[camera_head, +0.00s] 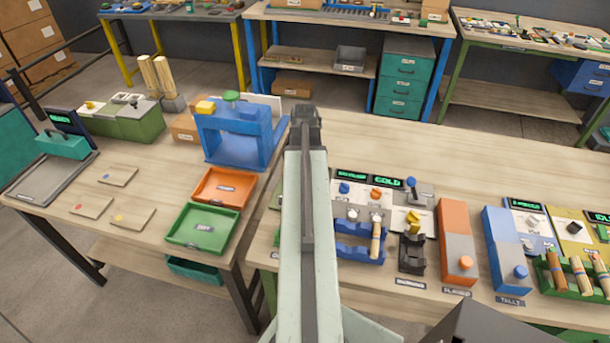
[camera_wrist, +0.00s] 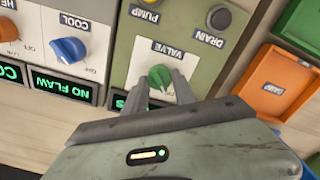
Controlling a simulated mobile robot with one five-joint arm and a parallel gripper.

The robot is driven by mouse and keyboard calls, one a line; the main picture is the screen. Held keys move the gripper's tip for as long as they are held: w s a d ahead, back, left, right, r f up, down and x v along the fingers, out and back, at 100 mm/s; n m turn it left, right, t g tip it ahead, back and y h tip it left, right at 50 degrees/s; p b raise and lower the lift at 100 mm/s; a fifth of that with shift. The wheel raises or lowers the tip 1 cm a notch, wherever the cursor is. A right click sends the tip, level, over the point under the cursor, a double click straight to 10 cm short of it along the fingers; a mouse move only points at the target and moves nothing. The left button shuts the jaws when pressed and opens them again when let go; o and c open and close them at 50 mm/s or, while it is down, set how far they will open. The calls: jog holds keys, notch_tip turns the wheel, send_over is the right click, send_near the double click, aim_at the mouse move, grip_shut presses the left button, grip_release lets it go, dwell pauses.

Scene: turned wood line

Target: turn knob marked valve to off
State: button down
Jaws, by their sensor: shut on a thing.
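The green valve knob (camera_wrist: 160,77) sits on a white plate labelled VALVE, on a grey-green panel (camera_wrist: 122,58) in the wrist view. My gripper (camera_wrist: 161,86) is shut on this knob, with one finger on each side of it. The marks around the knob are too small or covered to read, so its setting cannot be told. In the head view, my arm reaches forward and my gripper (camera_head: 305,113) is at its far end; the valve knob cannot be made out there.
A blue cool knob (camera_wrist: 69,50) is left. An orange tray (camera_wrist: 271,62) and a green tray (camera_wrist: 300,25) lie right.

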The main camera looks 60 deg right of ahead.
jog(key=shift+w, duration=0.2)
dwell(0.3)
jog(key=c, duration=1)
grip_release()
jog(key=shift+s+r+p, duration=0.1)
jog(key=shift+r+p, duration=0.3)
notch_tip(320, 180, up, 7)
jog(key=p, duration=0.7)
jog(key=shift+r, duration=0.1)
